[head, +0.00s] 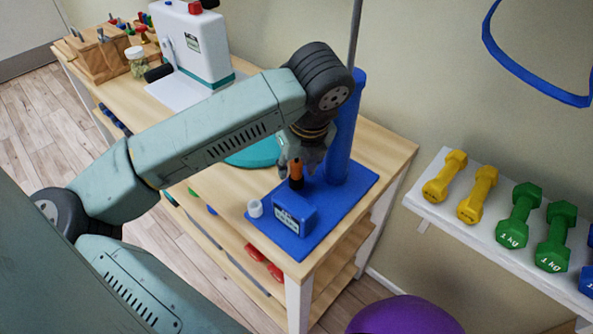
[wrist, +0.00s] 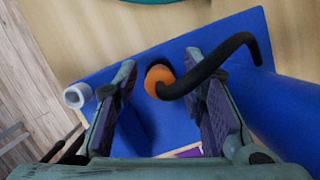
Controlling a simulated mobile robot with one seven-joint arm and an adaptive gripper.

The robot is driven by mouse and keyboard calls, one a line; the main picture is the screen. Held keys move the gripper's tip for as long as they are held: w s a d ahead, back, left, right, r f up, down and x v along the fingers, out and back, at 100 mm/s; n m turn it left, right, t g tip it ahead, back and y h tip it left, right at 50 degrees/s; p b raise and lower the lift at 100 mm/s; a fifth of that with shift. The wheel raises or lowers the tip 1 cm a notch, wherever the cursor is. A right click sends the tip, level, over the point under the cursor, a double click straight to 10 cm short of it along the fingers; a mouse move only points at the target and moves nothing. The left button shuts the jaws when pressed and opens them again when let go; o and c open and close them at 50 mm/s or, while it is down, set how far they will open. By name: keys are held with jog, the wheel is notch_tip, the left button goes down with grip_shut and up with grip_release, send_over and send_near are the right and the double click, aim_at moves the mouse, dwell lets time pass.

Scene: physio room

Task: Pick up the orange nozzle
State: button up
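The orange nozzle (head: 296,169) stands at the blue box (head: 294,216), with a black part below the orange. My gripper (head: 298,163) is above the blue mat (head: 333,213), pointing down. In the wrist view my gripper (wrist: 158,72) is open, one finger on each side of the nozzle, with visible gaps. Whether the nozzle rests on the box or behind it is unclear.
A tall blue cylinder (head: 344,130) stands close to the right of my gripper. A small white cup-like piece (head: 255,208) is left of the box. A teal disc (head: 252,154) lies behind. A white machine (head: 190,42) stands farther back. A dumbbell shelf (head: 500,232) is at right.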

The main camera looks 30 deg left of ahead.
grip_shut()
jog(key=shift+r, duration=0.1)
dwell(0.4)
